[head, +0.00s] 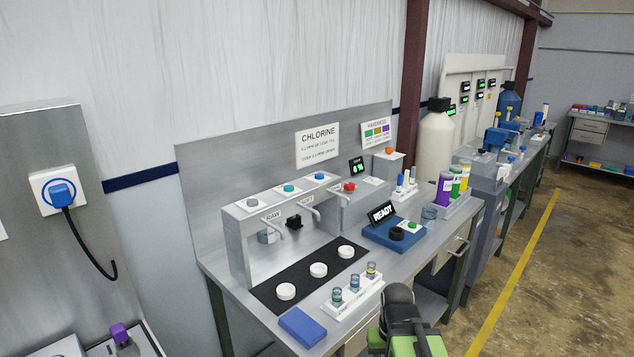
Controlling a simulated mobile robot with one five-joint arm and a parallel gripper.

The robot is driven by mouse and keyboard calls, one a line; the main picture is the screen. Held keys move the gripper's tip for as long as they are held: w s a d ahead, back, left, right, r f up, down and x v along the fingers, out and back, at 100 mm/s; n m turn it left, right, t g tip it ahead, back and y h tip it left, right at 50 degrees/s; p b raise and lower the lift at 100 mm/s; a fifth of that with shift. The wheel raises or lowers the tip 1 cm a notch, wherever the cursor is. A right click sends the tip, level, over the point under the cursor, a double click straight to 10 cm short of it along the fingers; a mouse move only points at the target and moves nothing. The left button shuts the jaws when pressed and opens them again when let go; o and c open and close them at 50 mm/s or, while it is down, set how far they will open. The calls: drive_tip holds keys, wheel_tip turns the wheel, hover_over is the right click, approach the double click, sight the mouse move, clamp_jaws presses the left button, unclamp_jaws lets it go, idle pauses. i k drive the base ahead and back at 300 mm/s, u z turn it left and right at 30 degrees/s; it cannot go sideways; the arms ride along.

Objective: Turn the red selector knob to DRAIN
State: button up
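The red knob (349,186) sits on top of a grey housing on the steel bench, just below a small black display (356,167) with green digits. Its pointer direction and any DRAIN lettering are too small to read. My gripper (405,338), dark with green parts, is at the bottom edge of the head view, in front of the bench. It is well apart from the knob, lower and to the right. Its fingertips do not show clearly, so I cannot tell whether it is open or shut.
Between my gripper and the knob stand a white rack (352,300) of small vials and a blue device (395,234) reading READY. A black mat (302,285) with white discs lies left. Purple, green and yellow bottles (445,186) stand right. The floor (545,275) at right is clear.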

sight(350, 186)
drive_tip(key=z, duration=0.05)
drive_tip(key=k, duration=0.65)
drive_tip(key=u, duration=0.2)
drive_tip(key=i, duration=0.75)
drive_tip(key=z, duration=1.95)
drive_tip(key=i, duration=3.4)
